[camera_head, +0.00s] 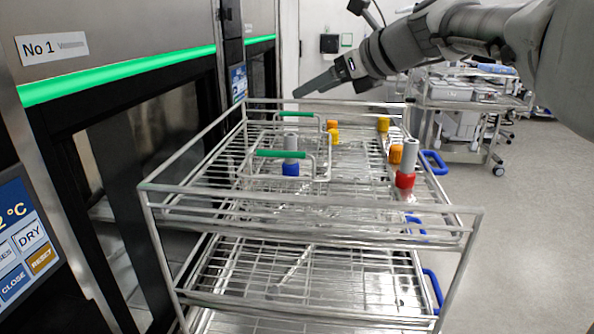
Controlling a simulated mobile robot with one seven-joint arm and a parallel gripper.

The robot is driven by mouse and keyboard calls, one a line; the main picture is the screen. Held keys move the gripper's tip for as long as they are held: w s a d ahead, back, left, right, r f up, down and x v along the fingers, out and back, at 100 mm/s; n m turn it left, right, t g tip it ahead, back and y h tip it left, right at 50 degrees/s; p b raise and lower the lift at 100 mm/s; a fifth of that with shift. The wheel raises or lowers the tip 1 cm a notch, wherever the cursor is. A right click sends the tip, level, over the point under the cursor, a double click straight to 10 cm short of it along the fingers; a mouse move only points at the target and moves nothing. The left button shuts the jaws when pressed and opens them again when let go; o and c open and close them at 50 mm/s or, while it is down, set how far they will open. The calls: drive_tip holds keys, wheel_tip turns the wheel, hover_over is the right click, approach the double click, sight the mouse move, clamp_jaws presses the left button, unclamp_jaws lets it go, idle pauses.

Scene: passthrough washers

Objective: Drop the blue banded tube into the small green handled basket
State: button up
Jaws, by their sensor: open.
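The blue banded tube (291,169) is grey with a blue lower band and stands upright on the upper level of the wire rack. The small green handled basket (327,160) is wire, with a front green handle and a back one. The tube appears between the two handles, inside the basket's outline, and the front handle crosses in front of it. Its base is partly hidden by wires. My gripper (300,92) is above the back edge of the rack, apart from the tube and basket. It is open, with nothing seen in it.
A grey tube with a red band (405,180) stands to the right, beside an orange piece (396,154). Yellow-orange pieces (383,124) stand farther back. The two-level rack (300,222) has raised rails and blue side handles.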

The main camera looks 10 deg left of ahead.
drive_tip(key=v, duration=0.9)
drive_tip(key=shift+s+d, duration=0.2)
drive_tip(key=shift+r, duration=0.1)
drive_tip(key=s+d+f+n+h, duration=0.2)
drive_tip(key=s+f+n, duration=0.2)
drive_tip(key=s+d+f+n+h, duration=0.2)
drive_tip(key=s+d+f+n, duration=0.1)
drive_tip(key=s+f+n, duration=0.1)
drive_tip(key=s+d+f+n+h, duration=0.1)
drive_tip(key=s+d+f+n, duration=0.1)
drive_tip(key=s+f+n, duration=0.2)
drive_tip(key=shift+s+d+f+h, duration=0.1)
drive_tip(key=shift+s+f+h, duration=0.15)
drive_tip(key=shift+f, duration=0.35)
drive_tip(key=shift+s+d+f+h, duration=0.1)
drive_tip(key=shift+s+f+h, duration=0.1)
drive_tip(key=shift+f, duration=0.4)
drive_tip(key=s+d+f+n+h, duration=0.2)
drive_tip(key=s+d+f+n, duration=0.1)
drive_tip(key=s+f+n, duration=0.2)
drive_tip(key=s+d+f+n+g+h, duration=0.1)
drive_tip(key=s+d+f+n+h, duration=0.1)
drive_tip(key=s+d+f+n, duration=0.2)
wheel_tip(320, 180, down, 4)
drive_tip(key=s+n, duration=0.2)
drive_tip(key=n, duration=0.1)
drive_tip(key=shift+s+d+n, duration=0.25)
drive_tip(key=shift+n, duration=0.05)
